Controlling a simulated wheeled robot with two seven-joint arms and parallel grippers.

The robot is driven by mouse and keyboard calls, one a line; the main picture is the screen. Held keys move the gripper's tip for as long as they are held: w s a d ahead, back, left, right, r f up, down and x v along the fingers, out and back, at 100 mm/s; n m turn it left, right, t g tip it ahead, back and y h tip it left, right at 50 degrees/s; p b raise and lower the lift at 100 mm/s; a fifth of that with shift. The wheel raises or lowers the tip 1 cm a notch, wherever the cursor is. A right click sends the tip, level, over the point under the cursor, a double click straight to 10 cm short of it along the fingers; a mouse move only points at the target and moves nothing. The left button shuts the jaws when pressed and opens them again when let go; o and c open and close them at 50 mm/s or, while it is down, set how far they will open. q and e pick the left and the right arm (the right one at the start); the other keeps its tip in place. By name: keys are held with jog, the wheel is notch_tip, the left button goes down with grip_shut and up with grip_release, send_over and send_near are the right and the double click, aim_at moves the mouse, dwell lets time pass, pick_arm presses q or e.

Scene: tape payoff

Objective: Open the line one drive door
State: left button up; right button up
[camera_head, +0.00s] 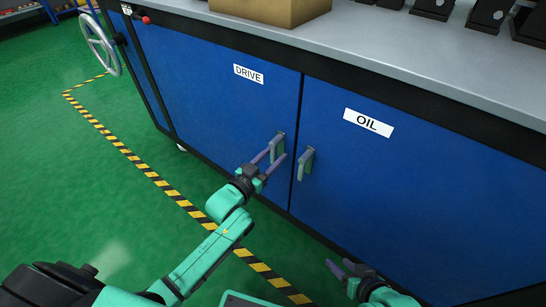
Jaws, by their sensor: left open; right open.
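The blue drive door (215,105) is labelled DRIVE and stands closed, flush with the cabinet front. Its handle (278,146) is near the door's right edge. My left gripper (273,158) is open at this handle, with its fingers reaching to either side of it; contact cannot be told. My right gripper (341,268) is open and empty, low in front of the oil door.
The oil door (420,180) with its own handle (305,163) is just right of the drive door. A grey worktop (360,40) above carries a cardboard box (270,10) and dark parts. A handwheel (99,44) is at far left. Green floor at left is clear, with striped tape.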

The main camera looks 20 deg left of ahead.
pick_arm(q)
grip_shut()
dwell(1.3)
